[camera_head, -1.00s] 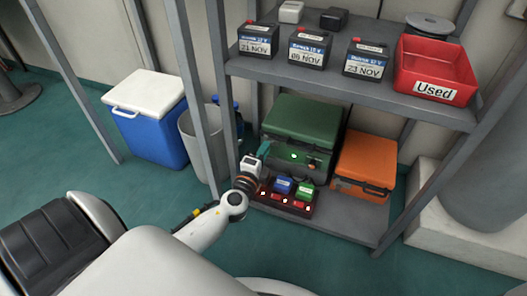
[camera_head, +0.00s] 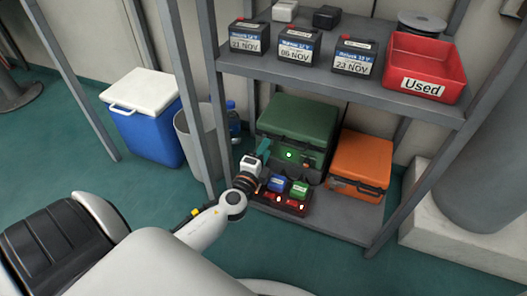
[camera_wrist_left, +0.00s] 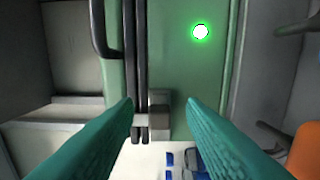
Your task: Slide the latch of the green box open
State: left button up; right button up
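The green box (camera_head: 298,120) stands on the lower shelf, with a lit green light (camera_head: 289,155) on its front. My left gripper (camera_head: 264,147) is at the left part of that front. In the left wrist view the two teal fingers of my left gripper (camera_wrist_left: 160,103) are apart, pointing at the green face (camera_wrist_left: 182,75). A small grey block (camera_wrist_left: 160,112), possibly the latch, shows between the fingertips beside dark bars (camera_wrist_left: 136,70). I cannot tell whether the fingers touch it, or whether the latch is open. My right gripper is not in view.
An orange case (camera_head: 361,158) stands right of the green box. A charger with blue and green batteries (camera_head: 283,203) sits in front, close below my left wrist.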

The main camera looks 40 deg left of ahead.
pick_arm(q)
jog(key=v, duration=1.2)
jog(key=shift+r, duration=0.1)
